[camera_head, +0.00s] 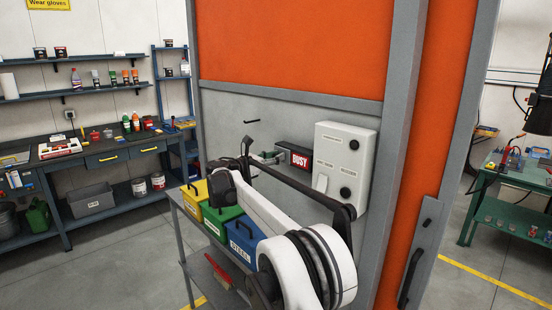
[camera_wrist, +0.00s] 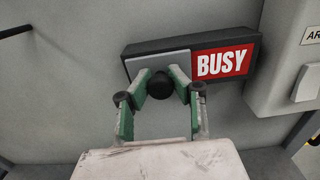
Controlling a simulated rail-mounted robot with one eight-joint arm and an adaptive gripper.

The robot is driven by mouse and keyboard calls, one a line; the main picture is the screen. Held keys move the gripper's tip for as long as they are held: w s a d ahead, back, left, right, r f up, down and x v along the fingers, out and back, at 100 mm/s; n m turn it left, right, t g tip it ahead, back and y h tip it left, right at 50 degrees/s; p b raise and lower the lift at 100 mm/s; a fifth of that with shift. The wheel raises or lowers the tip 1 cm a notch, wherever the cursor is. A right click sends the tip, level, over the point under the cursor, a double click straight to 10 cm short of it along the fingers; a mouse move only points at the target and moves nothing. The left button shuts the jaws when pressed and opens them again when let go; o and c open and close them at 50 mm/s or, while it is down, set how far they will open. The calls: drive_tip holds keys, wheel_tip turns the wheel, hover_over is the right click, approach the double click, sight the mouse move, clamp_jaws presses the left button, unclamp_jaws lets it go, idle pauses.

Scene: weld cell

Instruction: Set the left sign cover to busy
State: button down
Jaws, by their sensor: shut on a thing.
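The sign is a dark frame on the grey wall, with a red BUSY panel (camera_wrist: 223,62) on its right half. The red BUSY panel (camera_head: 299,161) also shows in the head view. A plain grey sign cover (camera_wrist: 147,63) lies over the left half and leaves the word BUSY fully uncovered. A round black knob (camera_wrist: 160,87) sits on the cover's lower part. My gripper (camera_wrist: 160,80) is shut on this knob, with its green-and-grey fingers on either side. In the head view my gripper (camera_head: 268,159) is at the sign's left end, and the cover is too small to make out.
A white control box (camera_head: 345,150) with black knobs stands close to the right of the sign. A black peg (camera_head: 251,121) sticks out of the wall to the left. Yellow, green and blue bins (camera_head: 245,236) stand on a shelf below my arm.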

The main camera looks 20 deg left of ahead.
drive_tip(key=c, duration=1.5)
unclamp_jaws()
drive_tip(key=shift+a, duration=0.35)
drive_tip(key=shift+o, duration=0.2)
drive_tip(key=shift+d, duration=0.1)
drive_tip(key=v, duration=1.2)
